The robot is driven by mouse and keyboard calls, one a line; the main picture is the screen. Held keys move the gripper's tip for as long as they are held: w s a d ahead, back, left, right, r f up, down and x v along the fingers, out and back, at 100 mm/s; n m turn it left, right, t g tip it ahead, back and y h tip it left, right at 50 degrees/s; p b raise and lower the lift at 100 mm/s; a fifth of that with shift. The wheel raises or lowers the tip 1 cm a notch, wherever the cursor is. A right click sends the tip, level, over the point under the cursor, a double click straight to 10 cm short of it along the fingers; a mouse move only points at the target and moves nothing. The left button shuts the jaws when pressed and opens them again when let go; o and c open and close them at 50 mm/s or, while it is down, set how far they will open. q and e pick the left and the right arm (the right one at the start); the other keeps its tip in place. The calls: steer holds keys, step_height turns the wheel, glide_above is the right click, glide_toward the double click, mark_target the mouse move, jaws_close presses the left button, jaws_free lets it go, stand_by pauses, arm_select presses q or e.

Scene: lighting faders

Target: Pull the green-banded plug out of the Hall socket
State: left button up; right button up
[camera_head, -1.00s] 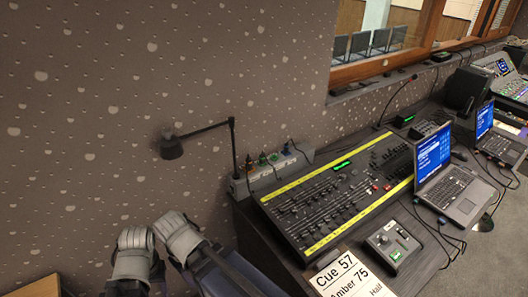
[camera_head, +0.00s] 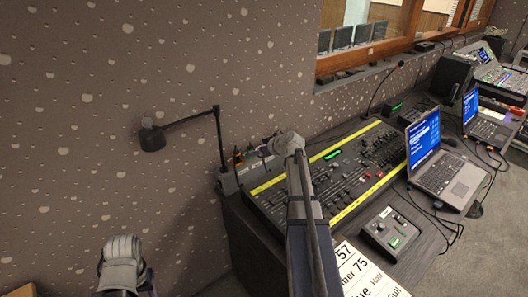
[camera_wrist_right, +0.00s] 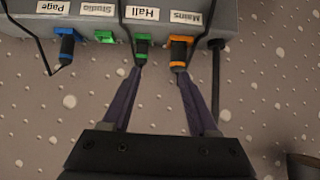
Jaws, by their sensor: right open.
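My right gripper (camera_wrist_right: 160,74) is open and empty. One fingertip is just below the end of the green-banded plug; the other is below the orange-banded plug (camera_wrist_right: 180,50) at Mains.
A blue-banded plug (camera_wrist_right: 67,45) sits at Page, and a green piece (camera_wrist_right: 104,37) at Studio. A black desk lamp (camera_head: 153,137) stands by the strip. The fader console (camera_head: 350,170), small control box (camera_head: 390,232) and laptop (camera_head: 440,165) lie to the right.

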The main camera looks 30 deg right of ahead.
mark_target(252, 149)
steer(key=d, duration=0.3)
steer(key=shift+r+h, duration=0.2)
steer(key=shift+h, duration=0.1)
steer(key=b+x, duration=0.5)
steer(key=x, duration=0.4)
steer(key=shift+r, duration=0.1)
jaws_close()
stand_by(0.4)
steer(key=shift+r, duration=0.15)
